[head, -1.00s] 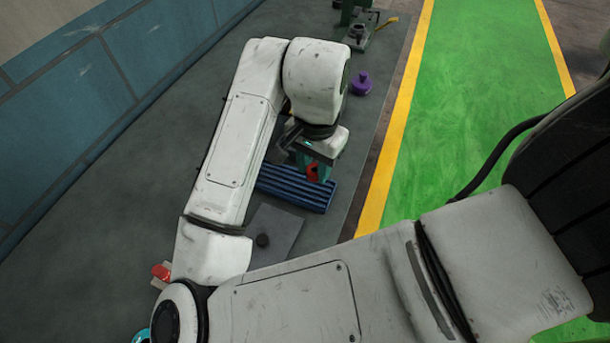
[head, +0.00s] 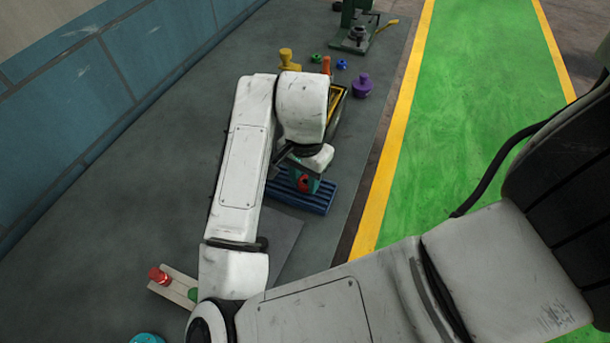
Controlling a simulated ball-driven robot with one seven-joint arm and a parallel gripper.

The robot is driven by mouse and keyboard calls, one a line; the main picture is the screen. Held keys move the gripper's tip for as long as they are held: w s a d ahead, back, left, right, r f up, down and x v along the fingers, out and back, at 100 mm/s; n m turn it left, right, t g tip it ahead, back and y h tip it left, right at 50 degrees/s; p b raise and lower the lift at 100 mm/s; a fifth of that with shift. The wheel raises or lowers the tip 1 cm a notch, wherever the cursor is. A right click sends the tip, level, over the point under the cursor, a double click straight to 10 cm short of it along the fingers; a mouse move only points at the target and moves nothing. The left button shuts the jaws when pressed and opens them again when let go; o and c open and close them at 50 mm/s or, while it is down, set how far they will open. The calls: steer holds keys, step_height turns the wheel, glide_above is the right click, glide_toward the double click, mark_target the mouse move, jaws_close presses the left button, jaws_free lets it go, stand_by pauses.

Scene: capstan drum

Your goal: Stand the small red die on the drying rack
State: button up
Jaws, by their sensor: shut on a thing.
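The small red die (head: 303,184) is between the teal fingertips of my gripper (head: 305,183), which is shut on it. The die is partly covered by the fingers. The blue ribbed drying rack (head: 318,201) lies on the grey bench, directly under and around the gripper in this view. The die appears at or just above the rack's ribs; I cannot tell whether it touches them. The rack's far left part is hidden by my gripper and arm.
A grey plate (head: 285,243) lies in front of the rack. Beyond it stand a dark tray with a yellow edge (head: 338,105), a purple knobbed piece (head: 362,86), a yellow piece (head: 287,60) and a green machine (head: 354,30). A red piece (head: 158,275) sits on a pale strip at lower left.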

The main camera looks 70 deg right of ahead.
mark_target(305, 182)
steer(key=o, duration=1.1)
step_height(305, 182, up, 12)
steer(key=p, duration=0.2)
steer(key=shift+r, duration=0.15)
